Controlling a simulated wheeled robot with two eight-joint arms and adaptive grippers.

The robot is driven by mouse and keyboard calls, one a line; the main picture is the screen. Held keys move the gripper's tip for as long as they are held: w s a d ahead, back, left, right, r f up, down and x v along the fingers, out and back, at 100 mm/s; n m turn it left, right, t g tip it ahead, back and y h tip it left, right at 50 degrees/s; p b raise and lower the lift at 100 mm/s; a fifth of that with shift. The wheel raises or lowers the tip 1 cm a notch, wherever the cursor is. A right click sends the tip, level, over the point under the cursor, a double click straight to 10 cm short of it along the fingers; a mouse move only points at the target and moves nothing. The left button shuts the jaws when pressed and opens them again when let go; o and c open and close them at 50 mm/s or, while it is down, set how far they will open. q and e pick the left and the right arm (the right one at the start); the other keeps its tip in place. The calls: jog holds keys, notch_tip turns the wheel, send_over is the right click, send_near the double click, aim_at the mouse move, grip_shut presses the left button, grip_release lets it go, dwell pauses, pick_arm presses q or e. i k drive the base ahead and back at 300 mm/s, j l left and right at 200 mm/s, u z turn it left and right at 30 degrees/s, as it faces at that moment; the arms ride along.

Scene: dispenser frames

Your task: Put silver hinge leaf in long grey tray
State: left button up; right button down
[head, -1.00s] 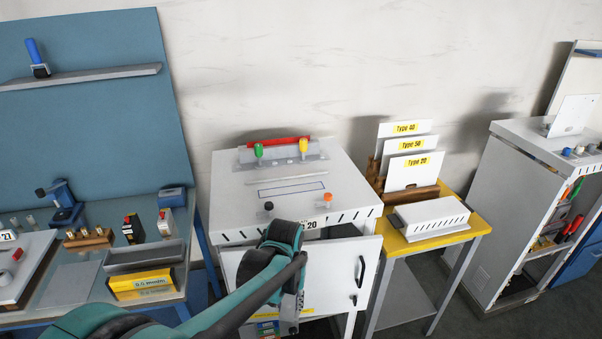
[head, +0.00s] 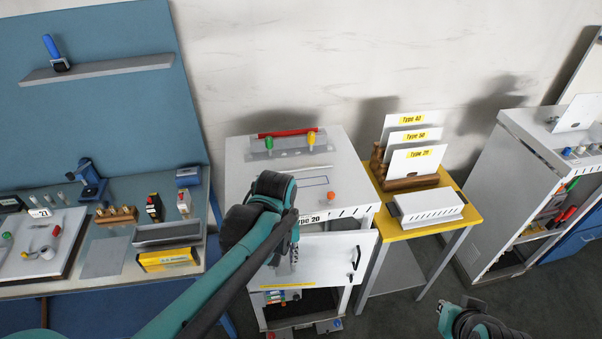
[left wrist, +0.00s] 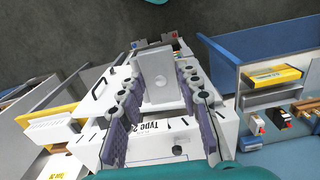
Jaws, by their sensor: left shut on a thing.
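My left gripper (head: 290,256) is in front of the white cabinet, below its top edge. In the left wrist view its two purple-padded fingers (left wrist: 155,100) hold a flat silver-grey plate with a small hole, which looks like the silver hinge leaf (left wrist: 153,72). In the head view the arm and gripper largely hide the leaf. A long grey tray (head: 168,234) lies on the left table behind a yellow box, well to the left of the gripper. My right gripper (head: 470,318) is partly in view at the bottom right, apart from everything; its fingers do not show clearly.
The white cabinet (head: 330,190) has its front panel tilted open (head: 335,256). A yellow table (head: 435,225) with a white slotted box (head: 428,208) stands to its right. The left table carries a yellow box (head: 170,261), switches and a white panel (head: 40,240). Floor shows at the right.

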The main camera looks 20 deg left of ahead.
aim_at(153, 236)
jog(key=i, duration=0.85)
